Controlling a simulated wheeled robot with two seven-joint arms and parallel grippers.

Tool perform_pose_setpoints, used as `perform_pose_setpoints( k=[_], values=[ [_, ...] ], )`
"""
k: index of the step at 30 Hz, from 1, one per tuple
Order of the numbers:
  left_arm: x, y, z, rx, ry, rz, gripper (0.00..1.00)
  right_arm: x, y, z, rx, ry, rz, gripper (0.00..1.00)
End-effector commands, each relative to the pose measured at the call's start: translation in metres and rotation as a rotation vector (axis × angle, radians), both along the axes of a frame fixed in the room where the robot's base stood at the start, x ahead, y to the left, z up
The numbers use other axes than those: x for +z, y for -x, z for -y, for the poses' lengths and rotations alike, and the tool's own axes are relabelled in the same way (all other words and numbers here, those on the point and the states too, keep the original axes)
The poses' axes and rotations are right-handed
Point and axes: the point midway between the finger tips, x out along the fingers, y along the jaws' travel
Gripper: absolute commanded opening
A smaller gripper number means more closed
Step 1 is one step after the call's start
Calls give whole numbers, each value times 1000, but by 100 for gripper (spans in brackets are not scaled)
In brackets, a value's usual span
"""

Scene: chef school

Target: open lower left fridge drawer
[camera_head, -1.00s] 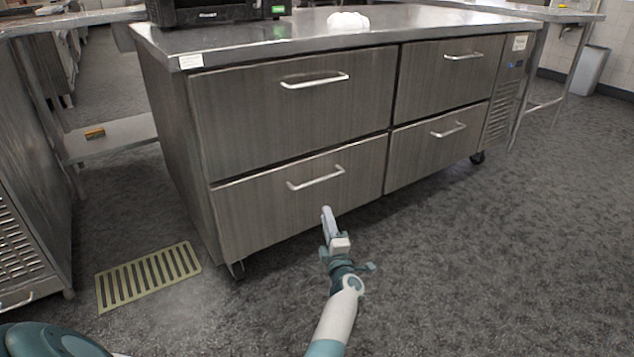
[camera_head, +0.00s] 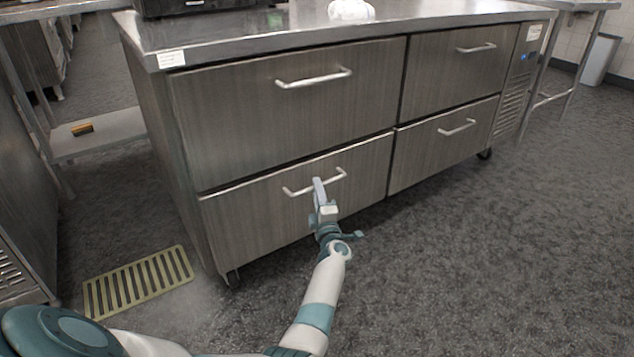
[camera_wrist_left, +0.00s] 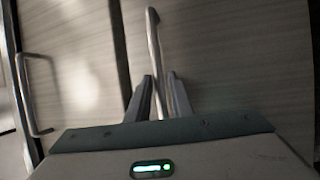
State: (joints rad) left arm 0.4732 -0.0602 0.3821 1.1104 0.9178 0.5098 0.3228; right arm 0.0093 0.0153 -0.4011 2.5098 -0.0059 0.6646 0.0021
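The lower left drawer (camera_head: 240,222) of the steel fridge is shut, its front flush with the others. Its bar handle (camera_head: 300,190) is partly behind my left gripper (camera_head: 318,186) in the head view. In the left wrist view, this handle (camera_wrist_left: 154,45) runs down between the two fingers of my left gripper (camera_wrist_left: 159,78). The fingers stand a little apart, with a narrow gap beside the bar; contact cannot be made out. My right gripper is in neither view.
The upper left drawer (camera_head: 230,120) and both right drawers, (camera_head: 455,70) and (camera_head: 440,145), are shut. A yellowish floor grate (camera_head: 138,282) lies left of the fridge. Steel units stand at the left. The floor (camera_head: 500,270) at the front right is clear.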

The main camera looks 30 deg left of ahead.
Motion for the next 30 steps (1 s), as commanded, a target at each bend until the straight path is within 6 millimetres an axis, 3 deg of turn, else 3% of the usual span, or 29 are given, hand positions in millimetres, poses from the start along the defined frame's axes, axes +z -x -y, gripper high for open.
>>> perform_pose_setpoints(
  k=[15, 18, 30],
  values=[
    [2, -2, -5, 0, 1, -1, 20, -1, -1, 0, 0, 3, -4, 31],
    [2, -2, -5, 0, 1, -1, 0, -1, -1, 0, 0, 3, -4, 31],
    [2, -2, -6, 0, 1, -1, 0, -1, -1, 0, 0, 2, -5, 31]
  ],
)
